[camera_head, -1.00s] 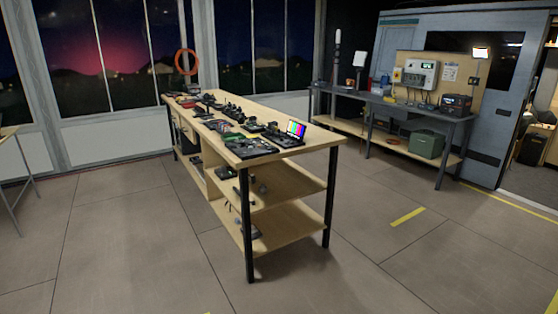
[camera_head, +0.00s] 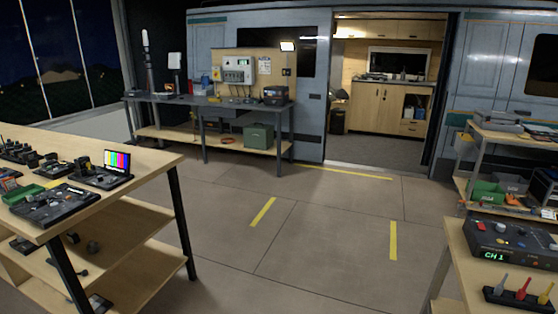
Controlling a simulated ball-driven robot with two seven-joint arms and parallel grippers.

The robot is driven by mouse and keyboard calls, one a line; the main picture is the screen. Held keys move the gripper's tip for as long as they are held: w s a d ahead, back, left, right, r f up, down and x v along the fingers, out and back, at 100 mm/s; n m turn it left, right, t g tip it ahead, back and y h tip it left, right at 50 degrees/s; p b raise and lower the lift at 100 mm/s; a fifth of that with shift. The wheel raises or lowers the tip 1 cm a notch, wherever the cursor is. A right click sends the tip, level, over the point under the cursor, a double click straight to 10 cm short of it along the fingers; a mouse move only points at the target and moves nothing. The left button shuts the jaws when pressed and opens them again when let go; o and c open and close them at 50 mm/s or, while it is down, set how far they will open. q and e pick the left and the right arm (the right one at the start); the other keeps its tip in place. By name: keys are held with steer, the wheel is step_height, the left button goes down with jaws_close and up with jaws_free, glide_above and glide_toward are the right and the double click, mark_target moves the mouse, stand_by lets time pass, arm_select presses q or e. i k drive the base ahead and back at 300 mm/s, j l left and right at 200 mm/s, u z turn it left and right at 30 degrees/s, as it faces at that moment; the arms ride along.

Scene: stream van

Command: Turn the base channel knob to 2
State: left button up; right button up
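A dark box with a green display reading "CH 1" (camera_head: 494,254) stands on a wooden-topped table at the right edge. Its top carries a red button and several small controls; one of them may be the channel knob, but they are too small to tell apart. The box runs out of the picture on the right. Neither of my grippers shows in the view.
A wooden workbench (camera_head: 150,162) with electronics stands at the left. A grey bench (camera_head: 180,99) stands at the back below a wall panel. A rack (camera_head: 481,131) holds bins at the right. The floor (camera_head: 300,235) between is clear, with yellow tape. A van doorway lies beyond.

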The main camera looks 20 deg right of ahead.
mark_target(500, 228)
steer(key=i+z, duration=0.15)
steer(key=z, duration=0.3)
steer(key=i+z, duration=0.15)
steer(key=z, duration=0.35)
steer(key=i+j+z, duration=0.15)
steer(key=z, duration=0.3)
steer(key=i+j+z, duration=0.1)
steer(key=z, duration=0.35)
steer(key=i+j+z, duration=0.1)
steer(key=j+z, duration=0.2)
steer(key=z, duration=0.2)
steer(key=j+z, duration=0.2)
steer(key=z, duration=0.25)
